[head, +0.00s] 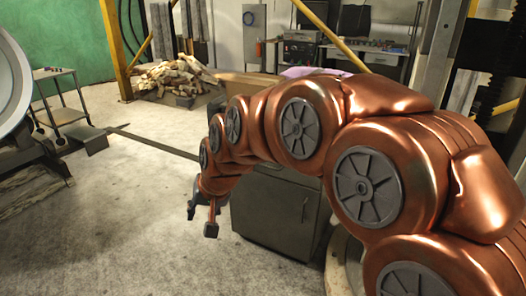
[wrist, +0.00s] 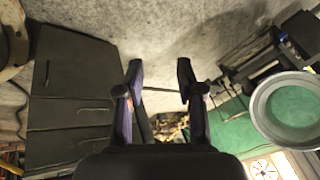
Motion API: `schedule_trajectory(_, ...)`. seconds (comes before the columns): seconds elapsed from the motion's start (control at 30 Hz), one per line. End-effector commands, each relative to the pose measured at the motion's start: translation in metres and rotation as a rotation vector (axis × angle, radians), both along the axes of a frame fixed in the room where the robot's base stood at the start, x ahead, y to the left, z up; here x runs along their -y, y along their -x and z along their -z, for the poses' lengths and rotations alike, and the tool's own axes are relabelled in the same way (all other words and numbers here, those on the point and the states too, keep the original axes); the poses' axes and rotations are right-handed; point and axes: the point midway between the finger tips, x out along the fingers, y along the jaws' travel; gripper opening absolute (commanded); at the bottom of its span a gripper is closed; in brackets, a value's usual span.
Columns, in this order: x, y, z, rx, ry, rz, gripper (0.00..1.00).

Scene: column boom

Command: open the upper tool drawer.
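A dark grey cabinet (head: 272,212) stands on the floor just right of my gripper in the head view, its upper part partly hidden by my arm. In the wrist view the cabinet (wrist: 75,85) fills the left side, with a short bar handle (wrist: 92,109) and another thin handle (wrist: 47,74). Seams cross its face near the lower left; no drawer visibly stands out. I cannot tell for sure which panel is the upper drawer. My gripper (head: 203,216) is beside the cabinet, apart from it. In the wrist view its fingers (wrist: 158,82) are spread, with nothing between them.
Open concrete floor (head: 140,210) lies left of the cabinet. A small cart (head: 62,112) and a large round metal dish (head: 12,85) stand at the left. A wood pile (head: 172,77) and a workbench (head: 375,55) are at the back. Yellow posts (head: 116,50) rise behind.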

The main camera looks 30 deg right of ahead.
Motion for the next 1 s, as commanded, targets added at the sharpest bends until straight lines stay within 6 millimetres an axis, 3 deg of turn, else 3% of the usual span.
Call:
schedule_trajectory(0.03, 0.002, -0.03, 0.019, 0.049, -0.031, 0.042, 0.37)
schedule_trajectory(0.27, 0.028, -0.157, 0.031, 0.298, -0.184, 0.273, 0.37)
schedule_trajectory(0.5, 0.091, -0.267, 0.046, 0.559, -0.34, 0.534, 0.37)
schedule_trajectory(0.73, 0.181, -0.341, 0.069, 0.818, -0.468, 0.788, 0.37)
schedule_trajectory(0.9, 0.258, -0.37, 0.09, 1.027, -0.543, 0.963, 0.37)
schedule_trajectory(1.0, 0.301, -0.376, 0.105, 1.142, -0.575, 1.051, 0.37)
